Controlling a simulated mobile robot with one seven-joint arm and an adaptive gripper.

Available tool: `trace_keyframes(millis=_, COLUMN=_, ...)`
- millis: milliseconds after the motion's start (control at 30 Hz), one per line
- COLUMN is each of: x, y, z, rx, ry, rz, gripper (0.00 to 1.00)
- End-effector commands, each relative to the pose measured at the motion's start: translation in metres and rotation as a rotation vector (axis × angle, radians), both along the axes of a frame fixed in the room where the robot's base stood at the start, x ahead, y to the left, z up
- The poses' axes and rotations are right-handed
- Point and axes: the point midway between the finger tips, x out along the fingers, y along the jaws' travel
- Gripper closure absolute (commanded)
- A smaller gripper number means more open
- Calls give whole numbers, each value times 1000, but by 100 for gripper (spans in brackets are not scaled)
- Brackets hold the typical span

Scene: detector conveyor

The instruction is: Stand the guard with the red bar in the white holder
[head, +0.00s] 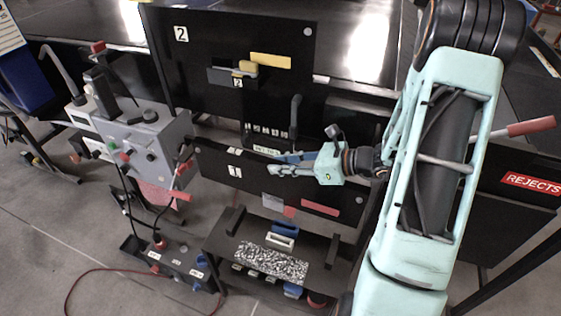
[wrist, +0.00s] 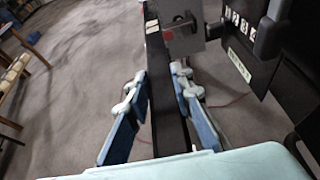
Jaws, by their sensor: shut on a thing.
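The guard with the red bar is a long black panel (head: 255,185) marked 1, in the middle of the head view. Its red bar (head: 320,207) is at the lower right. In the wrist view the black guard (wrist: 168,115) shows edge-on between my two blue and grey fingers (wrist: 157,85). The white holder (head: 280,243) is on the low shelf below, in front of a blue holder (head: 285,228). I cannot tell whether the guard still touches its mount.
Behind is another black panel (head: 225,40) marked 2 with a yellow bar (head: 271,60). A grey control box (head: 145,135) with knobs and a red-handled lever stands left of the guard. A REJECTS bin (head: 515,205) is at right.

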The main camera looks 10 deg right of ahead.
Motion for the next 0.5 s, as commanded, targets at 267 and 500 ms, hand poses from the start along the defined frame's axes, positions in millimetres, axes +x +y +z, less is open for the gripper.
trace_keyframes(millis=267, x=6, y=-8, z=-75, rx=4, ry=-3, rz=11, gripper=100)
trace_keyframes(millis=500, x=8, y=-15, z=-131, rx=3, ry=-1, rz=21, gripper=100)
